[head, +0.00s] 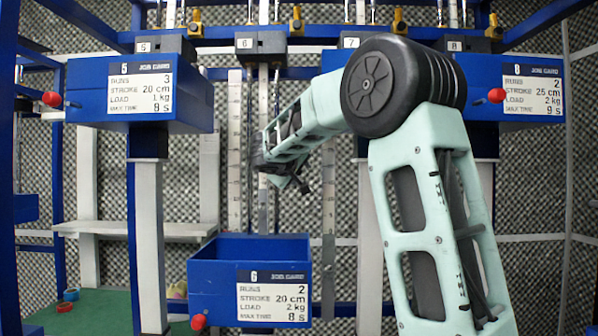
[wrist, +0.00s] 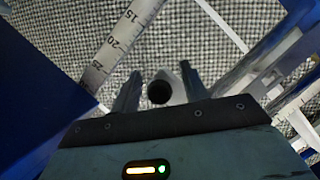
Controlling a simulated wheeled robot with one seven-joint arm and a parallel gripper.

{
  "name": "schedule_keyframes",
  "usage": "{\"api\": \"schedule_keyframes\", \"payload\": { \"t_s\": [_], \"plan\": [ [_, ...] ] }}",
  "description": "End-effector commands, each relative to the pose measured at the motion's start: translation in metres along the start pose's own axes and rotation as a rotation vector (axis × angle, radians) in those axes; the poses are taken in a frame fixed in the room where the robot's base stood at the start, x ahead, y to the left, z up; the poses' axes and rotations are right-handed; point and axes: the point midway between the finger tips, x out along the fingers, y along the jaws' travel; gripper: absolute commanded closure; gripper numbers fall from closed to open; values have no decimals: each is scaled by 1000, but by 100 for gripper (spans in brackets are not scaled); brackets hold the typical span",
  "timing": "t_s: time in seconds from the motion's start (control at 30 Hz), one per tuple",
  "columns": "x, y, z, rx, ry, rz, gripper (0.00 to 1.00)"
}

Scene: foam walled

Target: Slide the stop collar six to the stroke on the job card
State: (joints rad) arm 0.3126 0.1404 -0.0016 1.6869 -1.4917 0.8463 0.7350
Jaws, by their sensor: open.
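The job card (head: 273,297) for station six is on the front of the low blue box (head: 215,272) and reads runs 2, stroke 20 cm, load 2 kg, max time 8 s. My gripper (head: 262,163) is in front of the station six column, below the 6 label (head: 246,43). In the wrist view, my gripper (wrist: 159,88) is open, with a dark round end (wrist: 159,92) between its fingers. This may be the stop collar's knob; I cannot tell if the fingers touch it. The scale (wrist: 118,48) beside it shows 15, 20 and 25. No collar is clear in the head view.
The raised blue box five (head: 180,88) stands left and the raised blue box eight (head: 480,75) right, both with red knobs. A second scale (head: 328,190) stands right of my gripper. A pale shelf (head: 120,229) and dark posts are at left.

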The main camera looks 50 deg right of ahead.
Motion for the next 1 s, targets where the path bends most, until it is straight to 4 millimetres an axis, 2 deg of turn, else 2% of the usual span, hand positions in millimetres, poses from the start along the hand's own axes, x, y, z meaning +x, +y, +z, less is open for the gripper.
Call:
{"api": "schedule_keyframes", "payload": {
  "t_s": [0.17,0.2,0.33,0.37,0.53,0.8,1.0],
  "plan": [
    [0,0,0,0,0,0,56],
    [0,0,0,0,0,0,58],
    [0,0,0,0,0,0,95],
    [0,0,0,0,0,0,100],
    [-3,8,-6,2,3,2,100],
    [-18,62,-43,6,4,1,100],
    [-24,81,-56,2,4,0,100]
  ]
}}
